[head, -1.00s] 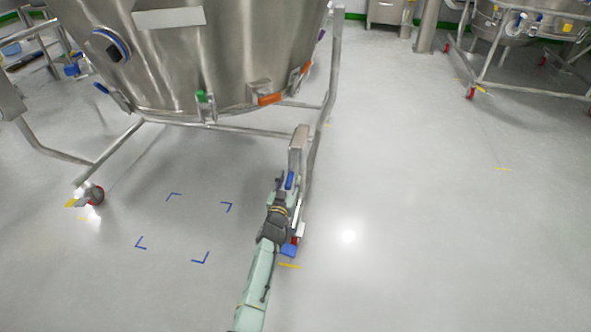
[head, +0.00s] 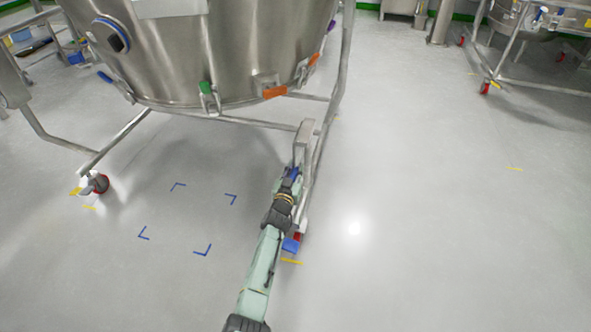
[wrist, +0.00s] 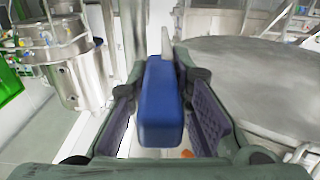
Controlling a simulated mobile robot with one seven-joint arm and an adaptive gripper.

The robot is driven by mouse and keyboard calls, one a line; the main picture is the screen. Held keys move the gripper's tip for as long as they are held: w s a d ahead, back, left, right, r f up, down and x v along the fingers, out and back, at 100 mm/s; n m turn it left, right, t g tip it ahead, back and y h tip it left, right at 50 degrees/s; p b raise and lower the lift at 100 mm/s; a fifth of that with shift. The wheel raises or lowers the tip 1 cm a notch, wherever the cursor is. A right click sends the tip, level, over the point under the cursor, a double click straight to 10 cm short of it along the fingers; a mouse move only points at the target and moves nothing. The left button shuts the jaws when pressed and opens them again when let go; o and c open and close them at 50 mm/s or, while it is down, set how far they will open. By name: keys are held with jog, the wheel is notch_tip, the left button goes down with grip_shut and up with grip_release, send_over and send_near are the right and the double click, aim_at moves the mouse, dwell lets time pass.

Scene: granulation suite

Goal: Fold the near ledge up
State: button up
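A grey steel piece (head: 305,138), seemingly the near ledge, stands on the right leg of the large vessel's frame. In the wrist view, a blue block (wrist: 161,110), apparently its grip, has a pale bar (wrist: 168,45) running from its far end. My gripper (head: 290,175) is at the lower end of the steel piece. Its fingers (wrist: 163,118) are open on both sides of the blue block, with narrow gaps visible. In the head view my gripper mostly hides the block.
The steel vessel (head: 200,60) hangs in a tubular frame (head: 345,60) close to my arm. Blue corner marks (head: 203,250) lie on clear floor to the left; the right floor is open.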

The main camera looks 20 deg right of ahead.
grip_shut()
dwell(0.3)
jog(key=w+a+r+m+p, duration=0.7)
jog(key=a+r+m, duration=0.3)
jog(key=m, duration=0.6)
jog(key=shift+r+m, duration=0.3)
jog(key=shift+r, duration=0.85)
